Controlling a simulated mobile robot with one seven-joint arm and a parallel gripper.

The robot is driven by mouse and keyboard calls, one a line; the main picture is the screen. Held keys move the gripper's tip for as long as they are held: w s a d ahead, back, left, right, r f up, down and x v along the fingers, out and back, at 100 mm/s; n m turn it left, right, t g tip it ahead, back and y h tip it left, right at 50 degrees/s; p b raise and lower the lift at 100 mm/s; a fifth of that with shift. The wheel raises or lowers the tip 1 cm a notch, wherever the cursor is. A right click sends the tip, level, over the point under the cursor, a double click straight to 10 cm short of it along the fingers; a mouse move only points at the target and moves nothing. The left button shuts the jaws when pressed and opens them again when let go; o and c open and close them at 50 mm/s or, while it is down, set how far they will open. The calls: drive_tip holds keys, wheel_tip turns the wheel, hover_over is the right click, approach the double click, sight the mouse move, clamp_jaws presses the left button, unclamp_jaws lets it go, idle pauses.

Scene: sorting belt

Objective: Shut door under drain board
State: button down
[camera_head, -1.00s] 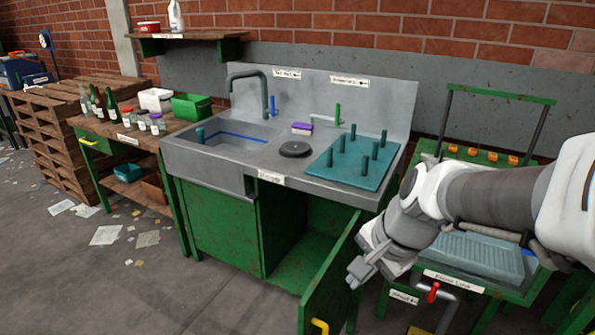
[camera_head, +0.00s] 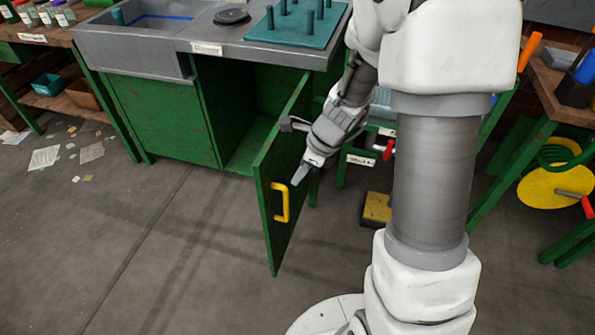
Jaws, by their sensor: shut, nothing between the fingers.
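The green door (camera_head: 278,175) under the drain board stands open, swung out toward me from the right side of the sink cabinet (camera_head: 165,118). It has a yellow handle (camera_head: 281,203) on the face turned toward me. The teal drain board (camera_head: 297,27) with upright pegs lies on the counter above. My gripper (camera_head: 299,180) is shut and empty, just right of the door near the handle. I cannot tell whether it touches the door. The cabinet opening (camera_head: 245,110) left of the door is dark and looks empty.
A yellow pedal-like block (camera_head: 376,208) and a red-handled tap (camera_head: 389,150) are right of the door. A yellow disc (camera_head: 556,188) with green hose is at far right. Papers (camera_head: 60,155) lie on the left floor. Floor before the cabinet is clear.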

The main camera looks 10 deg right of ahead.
sight(275, 184)
drive_tip(key=w+a+f+b, duration=0.1)
drive_tip(key=f, duration=0.1)
drive_tip(key=w+a+f, duration=0.1)
drive_tip(key=a+f, duration=0.1)
drive_tip(key=a+f+b, duration=0.1)
drive_tip(key=shift+w+a+f+b, duration=0.3)
drive_tip(key=shift+w+a+f, duration=0.1)
drive_tip(key=shift+w+a, duration=0.2)
drive_tip(key=shift+a, duration=0.1)
drive_tip(key=shift+a+r, duration=0.1)
